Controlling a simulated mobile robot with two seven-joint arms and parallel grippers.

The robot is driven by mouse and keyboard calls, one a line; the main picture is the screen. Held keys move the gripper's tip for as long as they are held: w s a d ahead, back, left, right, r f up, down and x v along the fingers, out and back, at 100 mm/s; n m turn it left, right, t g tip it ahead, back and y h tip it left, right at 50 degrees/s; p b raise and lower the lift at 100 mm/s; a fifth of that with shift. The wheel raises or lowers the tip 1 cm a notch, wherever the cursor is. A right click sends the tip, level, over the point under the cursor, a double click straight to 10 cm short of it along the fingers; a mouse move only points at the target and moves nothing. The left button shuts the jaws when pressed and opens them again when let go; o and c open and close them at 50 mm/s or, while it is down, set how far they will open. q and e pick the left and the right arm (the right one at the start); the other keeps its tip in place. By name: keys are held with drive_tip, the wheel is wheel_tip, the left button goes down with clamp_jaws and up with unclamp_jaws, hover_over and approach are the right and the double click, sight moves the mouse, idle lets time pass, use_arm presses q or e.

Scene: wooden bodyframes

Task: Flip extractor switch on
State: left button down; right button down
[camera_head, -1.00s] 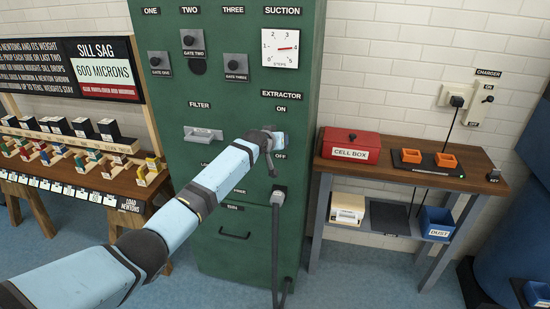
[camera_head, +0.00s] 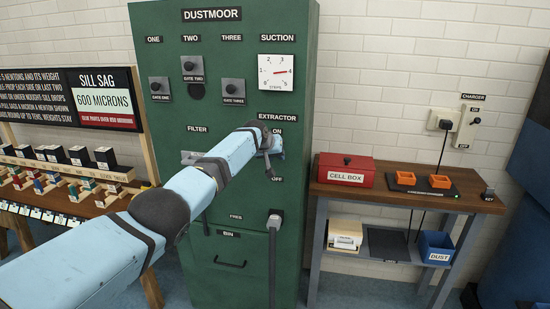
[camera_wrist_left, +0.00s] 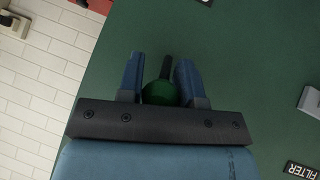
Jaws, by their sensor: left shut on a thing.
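The extractor switch is on the green cabinet, between the ON label (camera_head: 279,132) and the OFF label (camera_head: 276,179). My left gripper (camera_head: 272,144) is at the switch, close below the ON label, and hides most of it in the head view. In the left wrist view a round green knob (camera_wrist_left: 158,93) with a dark stem (camera_wrist_left: 166,66) sits between the two blue fingers of the left gripper (camera_wrist_left: 160,75), which are shut on it. The head view does not clearly show which way the lever points. My right gripper is not in view.
The green cabinet (camera_head: 225,110) carries gate knobs and a suction dial (camera_head: 277,72). A bench (camera_head: 420,190) to its right holds a red cell box (camera_head: 346,171) and orange trays. A weights table (camera_head: 95,207) stands at left. A plug and cable (camera_head: 274,222) hang below the switch.

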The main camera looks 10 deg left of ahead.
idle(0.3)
use_arm(q)
drive_tip(key=c, duration=0.8)
unclamp_jaws()
drive_tip(key=shift+r, duration=0.1)
drive_tip(key=shift+s+a+r+p, duration=0.1)
drive_tip(key=shift+s+r+p, duration=0.25)
drive_tip(key=shift+r, duration=0.05)
drive_tip(key=v, duration=1.2)
drive_tip(key=shift+s+a+r, duration=0.1)
drive_tip(key=shift+s+r, duration=0.05)
drive_tip(key=shift+s, duration=0.05)
